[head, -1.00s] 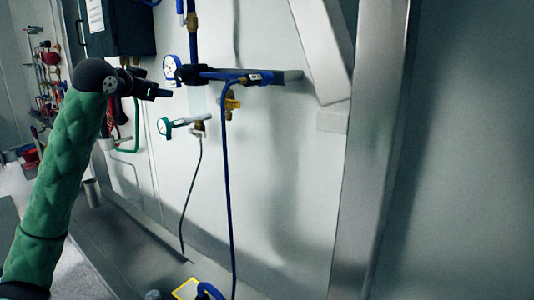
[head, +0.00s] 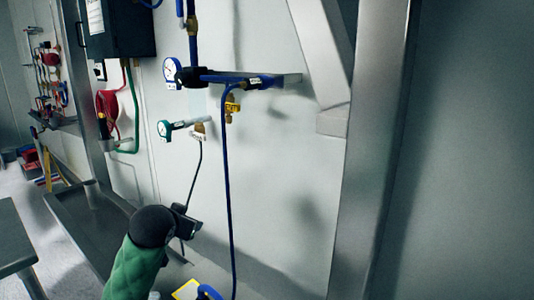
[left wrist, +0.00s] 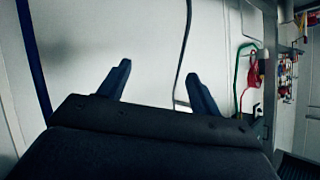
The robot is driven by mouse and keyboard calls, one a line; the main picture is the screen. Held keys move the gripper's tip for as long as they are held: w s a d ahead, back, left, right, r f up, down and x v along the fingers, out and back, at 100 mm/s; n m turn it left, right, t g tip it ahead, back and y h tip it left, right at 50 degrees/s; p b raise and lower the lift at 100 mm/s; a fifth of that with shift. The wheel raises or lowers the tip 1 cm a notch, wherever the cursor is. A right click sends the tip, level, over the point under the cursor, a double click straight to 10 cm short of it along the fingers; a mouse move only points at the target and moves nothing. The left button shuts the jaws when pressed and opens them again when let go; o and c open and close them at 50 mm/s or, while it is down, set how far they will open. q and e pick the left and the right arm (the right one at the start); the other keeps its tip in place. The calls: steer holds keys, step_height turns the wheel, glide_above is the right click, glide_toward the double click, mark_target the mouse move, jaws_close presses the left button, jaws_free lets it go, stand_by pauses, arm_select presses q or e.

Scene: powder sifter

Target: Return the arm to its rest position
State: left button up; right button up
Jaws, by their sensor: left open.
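My left arm, in a green padded sleeve, comes up from the bottom of the head view. Its left gripper (head: 190,220) is low in front of the pale wall panel, below the gauges. My right gripper is not in view.
A white-faced gauge (head: 172,71) and a teal gauge (head: 164,129) are on the wall piping. A blue hose (head: 228,180) hangs down to the right of the gripper. A metal post (head: 375,150) stands further right. A grey ledge (head: 85,215) runs along the wall's foot.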

arm_select(q)
steer(key=s+d+f+g, duration=0.2)
steer(key=s+f+g, duration=0.1)
steer(key=s+f, duration=0.9)
steer(key=s+d+f+n+g+h+p, duration=0.1)
steer(key=s+d+f+g, duration=0.2)
steer(key=s+f, duration=1)
steer(key=s+d+f+n+g, duration=0.1)
steer(key=s+d+f+g, duration=0.2)
steer(key=s+f, duration=1)
steer(key=s, duration=0.3)
steer(key=shift+s+d+g+p, duration=0.15)
steer(key=shift+s+g+p, duration=0.15)
steer(key=shift+s, duration=0.1)
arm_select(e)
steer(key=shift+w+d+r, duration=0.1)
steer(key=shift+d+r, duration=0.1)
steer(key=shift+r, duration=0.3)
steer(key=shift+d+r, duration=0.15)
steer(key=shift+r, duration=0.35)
